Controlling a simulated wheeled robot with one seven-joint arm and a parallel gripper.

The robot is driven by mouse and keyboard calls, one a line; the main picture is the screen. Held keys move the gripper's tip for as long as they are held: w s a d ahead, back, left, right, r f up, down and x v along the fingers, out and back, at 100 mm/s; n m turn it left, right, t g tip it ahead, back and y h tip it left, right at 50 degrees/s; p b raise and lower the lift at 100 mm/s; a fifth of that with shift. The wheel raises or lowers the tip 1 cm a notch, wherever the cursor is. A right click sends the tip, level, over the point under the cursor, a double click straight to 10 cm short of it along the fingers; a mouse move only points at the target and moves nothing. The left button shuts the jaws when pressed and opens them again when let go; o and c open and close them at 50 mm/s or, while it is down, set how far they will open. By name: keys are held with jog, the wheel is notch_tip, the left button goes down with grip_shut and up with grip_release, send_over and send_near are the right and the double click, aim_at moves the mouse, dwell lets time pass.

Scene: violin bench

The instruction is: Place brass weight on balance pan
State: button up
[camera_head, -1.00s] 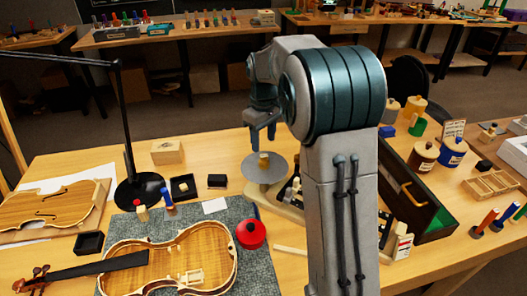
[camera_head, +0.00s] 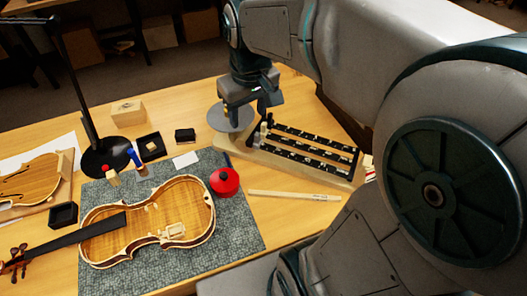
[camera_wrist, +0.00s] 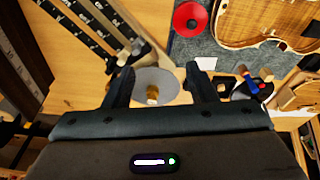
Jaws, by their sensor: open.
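The balance pan (camera_head: 229,119) is a round grey disc at the left end of the wooden balance; it also shows in the wrist view (camera_wrist: 172,83). A small brass weight (camera_wrist: 152,93) stands on the pan in the wrist view. In the head view my gripper hides it. My gripper (camera_head: 247,108) is over the pan, fingers pointing down. In the wrist view its two fingers (camera_wrist: 159,76) are spread apart, with the pan and weight seen between them. No contact between fingers and weight shows.
A black slotted rack (camera_head: 305,145) extends right from the pan. A red round pot (camera_head: 225,181) and a violin body (camera_head: 165,222) lie in front on a grey mat (camera_head: 240,235). A lamp base (camera_head: 105,158), a small black tray (camera_head: 150,146) and a wooden block (camera_head: 128,112) stand left.

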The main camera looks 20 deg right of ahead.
jog(key=s+f+m+t, duration=0.1)
jog(key=s+f, duration=0.3)
jog(key=s, duration=0.5)
jog(key=shift+s+f+m, duration=0.25)
jog(key=shift+s+m, duration=0.1)
jog(key=shift+m, duration=0.35)
